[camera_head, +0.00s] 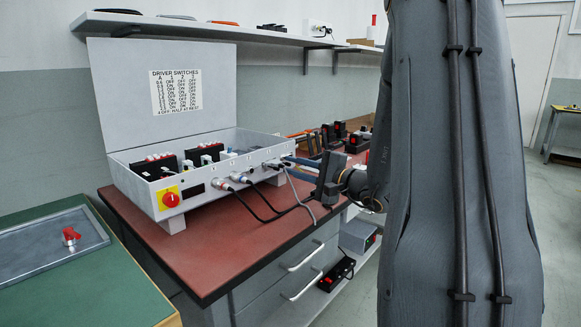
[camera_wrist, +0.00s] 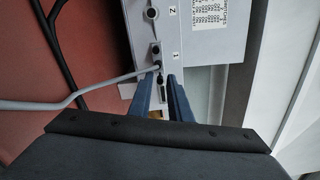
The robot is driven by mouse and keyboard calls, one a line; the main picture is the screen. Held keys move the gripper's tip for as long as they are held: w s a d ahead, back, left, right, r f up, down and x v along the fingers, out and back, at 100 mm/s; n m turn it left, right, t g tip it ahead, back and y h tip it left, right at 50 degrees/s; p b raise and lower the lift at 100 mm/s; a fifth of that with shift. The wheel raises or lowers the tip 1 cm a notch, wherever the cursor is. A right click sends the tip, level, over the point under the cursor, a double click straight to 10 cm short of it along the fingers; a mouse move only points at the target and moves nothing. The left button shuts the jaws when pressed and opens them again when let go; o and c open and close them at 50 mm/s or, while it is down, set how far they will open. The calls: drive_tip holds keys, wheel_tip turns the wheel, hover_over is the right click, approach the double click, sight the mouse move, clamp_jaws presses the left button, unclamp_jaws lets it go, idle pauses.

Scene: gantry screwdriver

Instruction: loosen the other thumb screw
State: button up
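The open grey control box (camera_head: 240,160) stands on the red bench top. Its front panel carries plugged cables, and a grey cable plug (camera_wrist: 155,69) sits by the label "1" in the wrist view. A small dark thumb screw (camera_wrist: 161,80) shows just below that plug, and another dark screw head (camera_wrist: 155,49) shows above it. My gripper (camera_head: 291,160) reaches the right end of that panel. In the wrist view its two blue fingers (camera_wrist: 161,84) are apart, one on each side of the lower screw. I see a gap around the screw; contact is not clear.
Black and grey cables (camera_head: 262,205) hang from the panel across the red bench top (camera_head: 200,250). Black and red devices (camera_head: 335,132) stand behind my gripper. A green table (camera_head: 110,290) with a grey tray (camera_head: 40,252) is at left. A shelf (camera_head: 210,30) runs above.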

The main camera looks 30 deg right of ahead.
drive_tip(key=m+p, duration=0.3)
drive_tip(key=shift+s+r+m, duration=0.1)
drive_tip(key=shift+r+m, duration=0.05)
drive_tip(key=shift+m, duration=0.15)
drive_tip(key=m+p, duration=0.3)
drive_tip(key=m, duration=0.1)
drive_tip(key=shift+m+p, duration=0.8)
drive_tip(key=shift+m, duration=0.3)
drive_tip(key=m+p, duration=0.4)
drive_tip(key=m, duration=0.1)
drive_tip(key=shift+m+p, duration=0.4)
drive_tip(key=m+p, duration=0.2)
drive_tip(key=m, duration=0.2)
drive_tip(key=shift+p, duration=0.35)
drive_tip(key=m+p, duration=0.3)
drive_tip(key=m, duration=0.1)
drive_tip(key=shift+m, duration=0.4)
drive_tip(key=m+p, duration=0.3)
drive_tip(key=m, duration=0.2)
